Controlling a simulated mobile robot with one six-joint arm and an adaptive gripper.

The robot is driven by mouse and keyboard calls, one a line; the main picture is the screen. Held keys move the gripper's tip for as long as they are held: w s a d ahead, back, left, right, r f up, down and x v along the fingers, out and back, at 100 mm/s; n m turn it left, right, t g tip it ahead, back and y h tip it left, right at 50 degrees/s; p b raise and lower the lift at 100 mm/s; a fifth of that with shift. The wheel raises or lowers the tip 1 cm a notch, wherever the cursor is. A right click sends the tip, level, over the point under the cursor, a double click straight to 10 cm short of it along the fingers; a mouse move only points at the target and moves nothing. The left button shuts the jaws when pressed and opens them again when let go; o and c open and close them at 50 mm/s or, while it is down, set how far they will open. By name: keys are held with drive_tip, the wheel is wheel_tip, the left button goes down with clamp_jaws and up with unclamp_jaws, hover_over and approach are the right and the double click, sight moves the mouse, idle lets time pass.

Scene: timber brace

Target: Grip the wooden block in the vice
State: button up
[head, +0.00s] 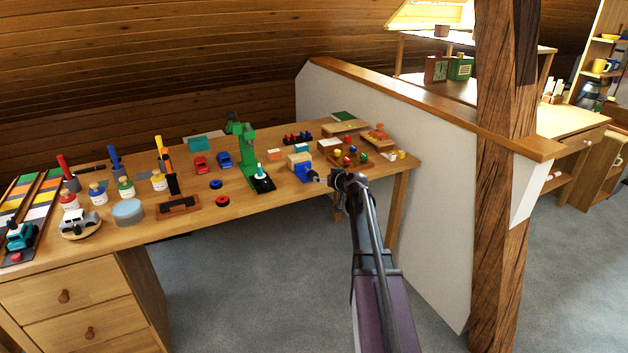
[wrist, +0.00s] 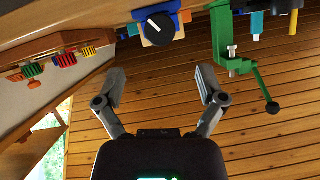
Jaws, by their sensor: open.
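The blue vice (head: 303,173) stands near the front edge of the workbench, right of the green drill press. The pale wooden block (head: 297,158) shows at the top of the vice; I cannot tell whether the jaws clamp it. In the wrist view the scene is upside down. There the vice (wrist: 163,38) shows its round black knob (wrist: 155,28) facing me, with a tan piece of the block (wrist: 148,13) behind it. My gripper (wrist: 160,84) is open and empty, its fingers apart on either side of the knob's line. In the head view my gripper (head: 333,181) is just right of the vice.
The green drill press (head: 249,160) stands left of the vice. A wooden board with coloured toy pieces (head: 348,160) lies behind and right. A timber post (head: 503,150) rises right of my arm.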

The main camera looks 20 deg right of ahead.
sight(313, 176)
drive_tip(key=b+x, duration=0.2)
drive_tip(key=x, duration=0.7)
drive_tip(key=shift+b, duration=0.4)
drive_tip(key=shift+s, duration=0.1)
drive_tip(key=c, duration=1.1)
